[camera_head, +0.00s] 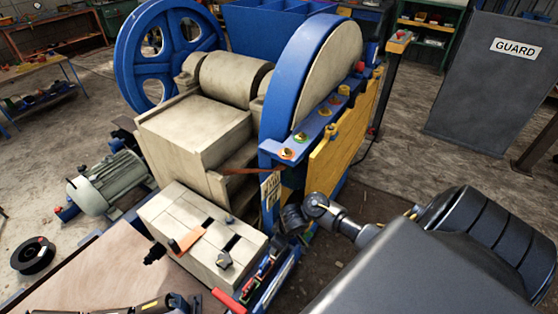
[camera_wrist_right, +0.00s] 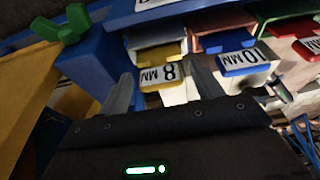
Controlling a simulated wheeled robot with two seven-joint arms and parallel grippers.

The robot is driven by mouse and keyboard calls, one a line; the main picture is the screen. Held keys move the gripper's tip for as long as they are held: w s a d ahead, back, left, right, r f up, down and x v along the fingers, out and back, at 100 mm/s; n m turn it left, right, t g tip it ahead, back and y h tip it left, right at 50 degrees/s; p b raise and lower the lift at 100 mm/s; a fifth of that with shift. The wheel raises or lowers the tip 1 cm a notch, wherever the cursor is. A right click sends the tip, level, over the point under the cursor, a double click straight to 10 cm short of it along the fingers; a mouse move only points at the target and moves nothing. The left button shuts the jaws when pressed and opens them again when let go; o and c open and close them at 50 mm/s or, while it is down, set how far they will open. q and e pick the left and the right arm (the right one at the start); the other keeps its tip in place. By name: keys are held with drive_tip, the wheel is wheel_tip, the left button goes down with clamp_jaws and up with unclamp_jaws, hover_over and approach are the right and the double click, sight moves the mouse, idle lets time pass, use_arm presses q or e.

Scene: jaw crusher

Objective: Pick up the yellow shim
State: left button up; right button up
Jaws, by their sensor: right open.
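The yellow shim (camera_wrist_right: 172,84), labelled 8 MM, hangs out of a slot in a blue rack (camera_wrist_right: 118,45) in the right wrist view; its label is upside down. My right gripper (camera_wrist_right: 163,82) is open, with one finger to each side of the yellow shim; I cannot tell whether they touch it. In the head view this gripper (camera_head: 290,218) is small and dark beside the crusher, above the rack (camera_head: 283,283). The yellow shim is hard to make out there. Part of my left arm (camera_head: 150,307) shows at the bottom left; its fingers are unclear.
A blue shim (camera_wrist_right: 245,60), labelled 10 MM, sits just right of the yellow one, with a red shim (camera_wrist_right: 306,47) further right. A green knob (camera_wrist_right: 66,24) is at the left. The crusher (camera_head: 195,125) stands behind the bench (camera_head: 100,265).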

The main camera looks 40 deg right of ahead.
drive_tip(key=x, duration=0.3)
drive_tip(key=shift+d+b, duration=0.1)
drive_tip(key=shift+b, duration=0.2)
drive_tip(key=shift+r, duration=0.1)
drive_tip(key=shift+c, duration=0.4)
drive_tip(key=c, duration=0.9)
drive_tip(key=shift+o, duration=0.2)
wheel_tip(320, 180, up, 10)
drive_tip(key=p, duration=0.4)
drive_tip(key=shift+s, duration=0.1)
